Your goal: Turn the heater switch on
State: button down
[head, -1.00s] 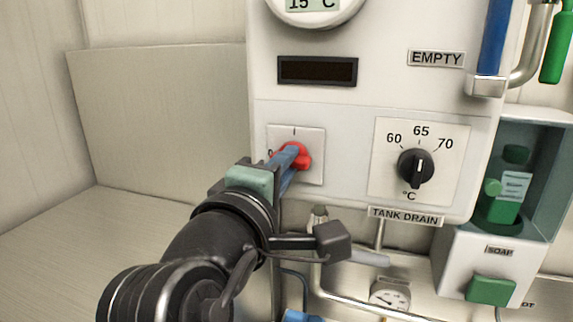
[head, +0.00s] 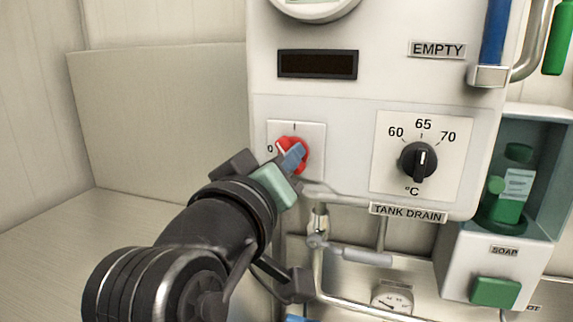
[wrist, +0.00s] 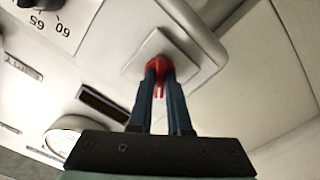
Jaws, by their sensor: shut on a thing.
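The heater switch is a red rotary knob (head: 285,143) on a square white plate (head: 315,135) with marks "0" at left and "I" at top. A pale line on the knob slants to the upper left, between the two marks as far as I can tell. My gripper (head: 295,158) is shut on the knob, its blue fingers hiding part of it. In the wrist view the two fingers of my gripper (wrist: 159,74) lie on either side of the red knob (wrist: 158,63).
A black temperature dial (head: 418,160) marked 60, 65 and 70 is to the right on the same panel. A dark, unlit display window (head: 318,65) is above. Pipes (head: 362,255) run below, under the "TANK DRAIN" label (head: 408,213). A soap dispenser (head: 495,257) stands at right.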

jog(key=shift+m+b, duration=1.15)
jog(key=shift+m, duration=2.45)
jog(key=c, duration=0.9)
grip_release()
jog(key=shift+o, duration=0.2)
jog(key=b+v, duration=0.4)
jog(key=v, duration=0.9)
jog(key=shift+w+r, duration=0.1)
